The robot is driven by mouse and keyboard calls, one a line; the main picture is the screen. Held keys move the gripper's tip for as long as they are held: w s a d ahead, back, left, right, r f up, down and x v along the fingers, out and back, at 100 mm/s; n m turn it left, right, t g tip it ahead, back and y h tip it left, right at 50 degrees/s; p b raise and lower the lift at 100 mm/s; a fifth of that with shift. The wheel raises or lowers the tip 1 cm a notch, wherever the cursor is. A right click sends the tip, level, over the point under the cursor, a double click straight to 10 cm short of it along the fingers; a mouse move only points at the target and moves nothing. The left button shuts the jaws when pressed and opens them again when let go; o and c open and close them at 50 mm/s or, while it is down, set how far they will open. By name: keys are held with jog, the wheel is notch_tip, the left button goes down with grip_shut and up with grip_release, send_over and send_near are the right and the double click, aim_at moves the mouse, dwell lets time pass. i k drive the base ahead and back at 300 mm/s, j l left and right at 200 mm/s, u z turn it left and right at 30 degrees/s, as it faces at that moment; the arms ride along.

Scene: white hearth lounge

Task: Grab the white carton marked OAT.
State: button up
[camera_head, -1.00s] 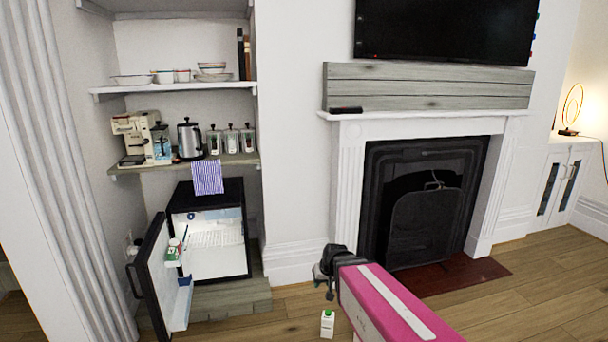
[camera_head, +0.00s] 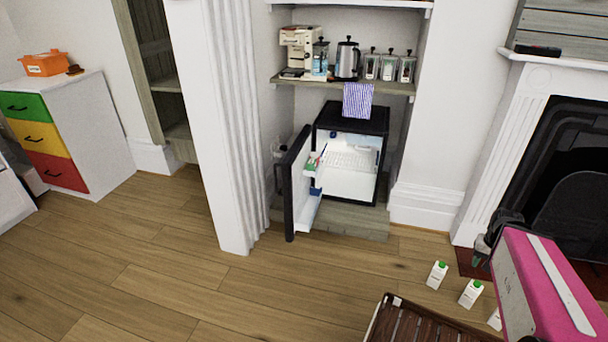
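Three small white cartons with green caps stand on the wooden floor at the lower right: one on the left (camera_head: 437,275), one in the middle (camera_head: 471,294), and one (camera_head: 495,320) partly hidden by my arm. Their markings are too small to read, so I cannot tell which says OAT. My gripper (camera_head: 484,248), dark, at the end of my pink arm, is above and to the right of the left and middle cartons, apart from them in the picture. Its fingers are too small and dark to show whether they are open.
A slatted dark wood piece (camera_head: 425,325) stands in front of the cartons. A small fridge (camera_head: 350,160) has its door (camera_head: 297,185) open. A fireplace (camera_head: 565,170) is at right, a coloured drawer unit (camera_head: 75,135) at left. The floor at left centre is clear.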

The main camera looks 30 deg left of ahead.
aim_at(436, 276)
jog(key=k+j, duration=0.1)
jog(key=j, duration=1.15)
jog(key=k+j, duration=0.15)
jog(key=j, duration=0.5)
jog(key=k+j, duration=0.1)
jog(key=j, duration=0.5)
jog(key=k+j, duration=0.1)
jog(key=j, duration=1.2)
jog(key=k+j, duration=0.15)
jog(key=j, duration=0.45)
jog(key=j+z, duration=0.15)
jog(key=z, duration=1.2)
jog(key=i+z, duration=0.25)
jog(key=i, duration=0.15)
jog(key=i+j+z, duration=0.1)
jog(key=i+z, duration=0.2)
jog(key=i, duration=0.1)
